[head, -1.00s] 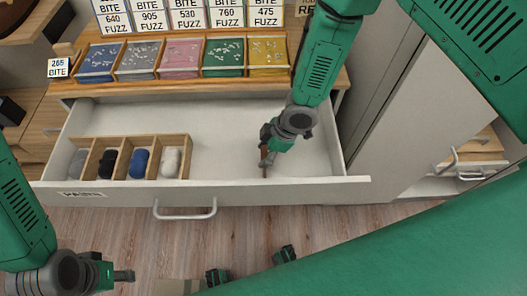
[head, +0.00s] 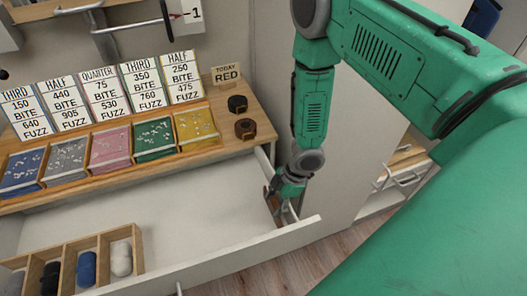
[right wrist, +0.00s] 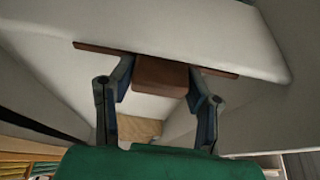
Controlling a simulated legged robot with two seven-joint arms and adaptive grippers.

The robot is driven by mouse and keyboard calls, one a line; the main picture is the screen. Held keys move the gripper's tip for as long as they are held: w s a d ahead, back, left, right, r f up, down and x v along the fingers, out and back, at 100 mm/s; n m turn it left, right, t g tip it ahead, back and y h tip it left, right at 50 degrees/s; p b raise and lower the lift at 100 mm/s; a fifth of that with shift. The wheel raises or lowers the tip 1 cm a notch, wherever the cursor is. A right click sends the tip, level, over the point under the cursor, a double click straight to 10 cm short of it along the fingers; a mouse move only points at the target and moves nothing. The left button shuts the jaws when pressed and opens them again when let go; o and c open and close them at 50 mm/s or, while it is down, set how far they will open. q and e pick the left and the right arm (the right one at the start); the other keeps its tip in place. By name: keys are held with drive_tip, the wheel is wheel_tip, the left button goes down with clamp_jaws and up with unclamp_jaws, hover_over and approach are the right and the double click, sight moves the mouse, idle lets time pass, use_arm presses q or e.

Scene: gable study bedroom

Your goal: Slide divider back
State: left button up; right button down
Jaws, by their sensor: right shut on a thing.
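The open drawer (head: 185,215) is pale and mostly bare inside. My right gripper (head: 277,206) is down at the drawer's right end, close to its right side wall. In the right wrist view my right gripper (right wrist: 160,82) has a finger on each side of a brown block (right wrist: 161,75) and is shut on it. The block joins a thin brown strip (right wrist: 222,71), which looks like the divider. In the head view the divider (head: 268,196) is a small brown patch, mostly hidden by the gripper. My left gripper is out of view.
A tall cabinet panel stands right of the drawer.

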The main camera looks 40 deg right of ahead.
drive_tip(key=shift+d, duration=0.1)
drive_tip(key=c, duration=0.8)
unclamp_jaws()
drive_tip(key=shift+c, duration=0.2)
drive_tip(key=shift+d+r, duration=0.1)
drive_tip(key=shift+d+r, duration=0.1)
drive_tip(key=shift+r, duration=0.2)
drive_tip(key=v, duration=1.1)
drive_tip(key=shift+s+d, duration=0.1)
